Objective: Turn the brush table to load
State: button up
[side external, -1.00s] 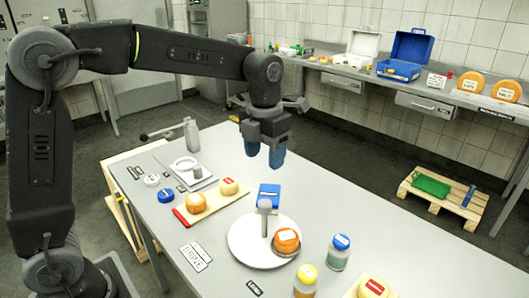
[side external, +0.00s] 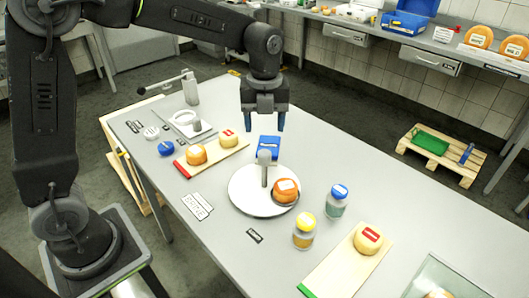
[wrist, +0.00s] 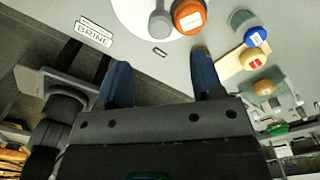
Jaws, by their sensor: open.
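The brush table appears to be the round white turntable (side external: 238,198), with a grey upright post (side external: 264,170) rising from it. An orange cheese wheel (side external: 285,190) with a pale label sits on its right side, beside the post. In the wrist view the turntable's edge (wrist: 139,17), post (wrist: 159,24) and orange wheel (wrist: 188,16) show at the top. A small label (side external: 254,236) lies on the table in front of the turntable; its text is too small to read. My gripper (side external: 265,122) is open and empty, above and behind the post, fingers pointing down.
A blue block (side external: 268,147) is behind the turntable. A blue-capped jar (side external: 337,202) and a yellow-capped jar (side external: 304,232) stand to its right. Boards with cheese wheels lie on both sides. A BRINE label (side external: 197,206) lies at the left, with bare table around it.

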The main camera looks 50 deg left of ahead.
aim_at(264, 152)
notch_tip(264, 152, down, 9)
dwell(0.3)
jog(key=shift+c, duration=0.2)
grip_shut()
dwell(0.4)
